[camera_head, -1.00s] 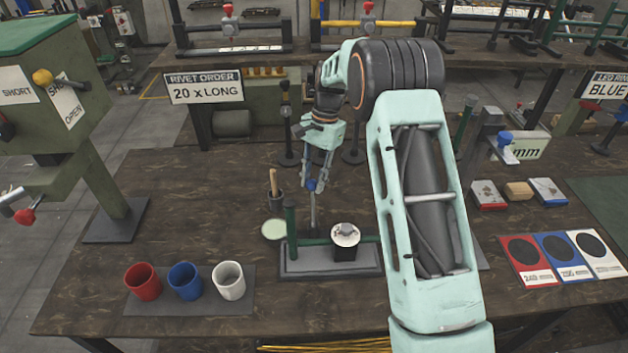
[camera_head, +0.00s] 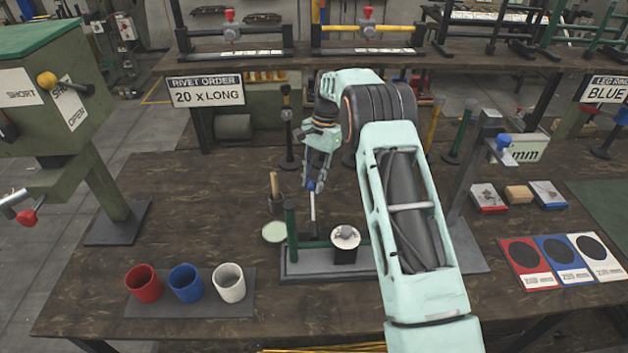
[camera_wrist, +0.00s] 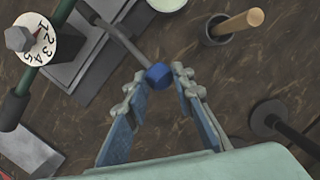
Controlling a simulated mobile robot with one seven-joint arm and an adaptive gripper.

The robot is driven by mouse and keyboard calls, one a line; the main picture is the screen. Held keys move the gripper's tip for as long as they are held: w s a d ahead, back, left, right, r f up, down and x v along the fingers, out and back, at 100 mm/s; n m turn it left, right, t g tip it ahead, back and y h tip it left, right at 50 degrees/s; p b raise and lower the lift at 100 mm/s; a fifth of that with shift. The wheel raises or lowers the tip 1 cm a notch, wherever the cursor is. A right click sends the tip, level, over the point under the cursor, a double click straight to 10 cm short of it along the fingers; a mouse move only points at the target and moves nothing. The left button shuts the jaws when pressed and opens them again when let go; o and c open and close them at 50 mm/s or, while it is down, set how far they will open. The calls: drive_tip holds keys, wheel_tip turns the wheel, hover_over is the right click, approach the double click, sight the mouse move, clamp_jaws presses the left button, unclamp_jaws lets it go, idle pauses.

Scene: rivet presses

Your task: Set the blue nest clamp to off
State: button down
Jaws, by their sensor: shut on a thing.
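A grey lever (camera_head: 313,212) with a blue ball knob (camera_head: 310,186) stands up from the small fixture's base plate (camera_head: 310,267) in the middle of the bench. My gripper (camera_head: 314,182) reaches down to the knob from above. In the wrist view, my gripper's fingertips (camera_wrist: 159,82) are on both sides of the blue knob (camera_wrist: 158,75), shut on it. The lever's rod (camera_wrist: 121,40) runs from the knob toward the grey plate at upper left. No on or off mark on this lever can be read.
A numbered dial (camera_head: 345,236) and a green post (camera_head: 291,229) stand on the fixture. A pot with a wooden handle (camera_head: 275,187) is close left of the lever. Red, blue and white cups (camera_head: 231,281) stand at front left. Another blue knob (camera_head: 503,141) is on the right.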

drive_tip(key=shift+w+a+f, duration=0.1)
drive_tip(key=shift+w+f, duration=0.05)
drive_tip(key=shift+w, duration=0.25)
drive_tip(key=c, duration=2)
unclamp_jaws()
drive_tip(key=shift+c, duration=0.2)
drive_tip(key=o, duration=0.4)
drive_tip(key=shift+w+a+f, duration=0.1)
drive_tip(key=shift+w+f, duration=0.25)
drive_tip(key=shift+s+r, duration=0.15)
drive_tip(key=shift+s, duration=0.05)
drive_tip(key=v, duration=1.2)
drive_tip(key=shift+s, duration=0.1)
